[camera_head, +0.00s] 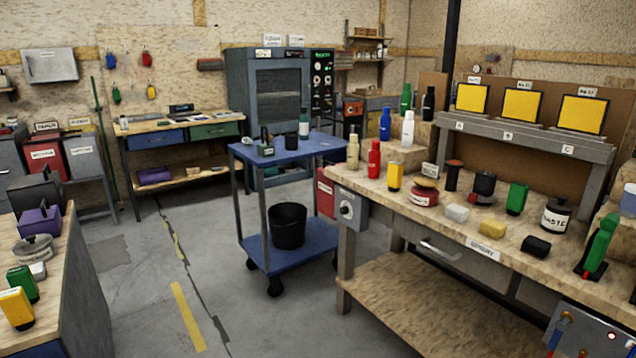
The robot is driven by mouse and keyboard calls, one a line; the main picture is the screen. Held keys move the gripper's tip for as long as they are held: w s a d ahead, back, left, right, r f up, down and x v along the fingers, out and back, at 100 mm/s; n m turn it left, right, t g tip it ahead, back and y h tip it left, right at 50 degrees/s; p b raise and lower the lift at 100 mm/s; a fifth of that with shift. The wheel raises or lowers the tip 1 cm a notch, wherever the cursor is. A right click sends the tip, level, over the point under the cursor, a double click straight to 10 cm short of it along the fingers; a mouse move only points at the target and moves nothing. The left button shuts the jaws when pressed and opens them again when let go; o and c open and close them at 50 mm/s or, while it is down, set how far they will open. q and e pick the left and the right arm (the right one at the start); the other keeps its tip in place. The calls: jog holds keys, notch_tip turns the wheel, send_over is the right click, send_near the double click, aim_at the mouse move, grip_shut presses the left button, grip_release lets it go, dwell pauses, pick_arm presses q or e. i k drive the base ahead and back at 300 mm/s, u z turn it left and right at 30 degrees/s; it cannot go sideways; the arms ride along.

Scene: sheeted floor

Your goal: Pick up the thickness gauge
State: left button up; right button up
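No thing in the head view is clearly labelled as the thickness gauge. Small handheld-looking devices that could be it are a yellow one with a black end (395,176) and a green one with a dark edge (517,198) on the right wooden workbench (455,218). A similar yellow device (16,308) and green device (22,284) sit on the left bench at the picture's left edge. I cannot tell which one is the gauge. Neither of my grippers is in view.
On the right bench are a red tin (424,193), a waste pot (556,216), a black block (535,246) and several bottles. A blue cart (290,150) with a black bucket (288,226) stands mid-room.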

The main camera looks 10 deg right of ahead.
aim_at(395, 169)
jog(key=u, duration=0.45)
jog(key=i, duration=1.05)
jog(key=z, duration=0.8)
jog(key=i, duration=1.3)
jog(key=z, duration=1.2)
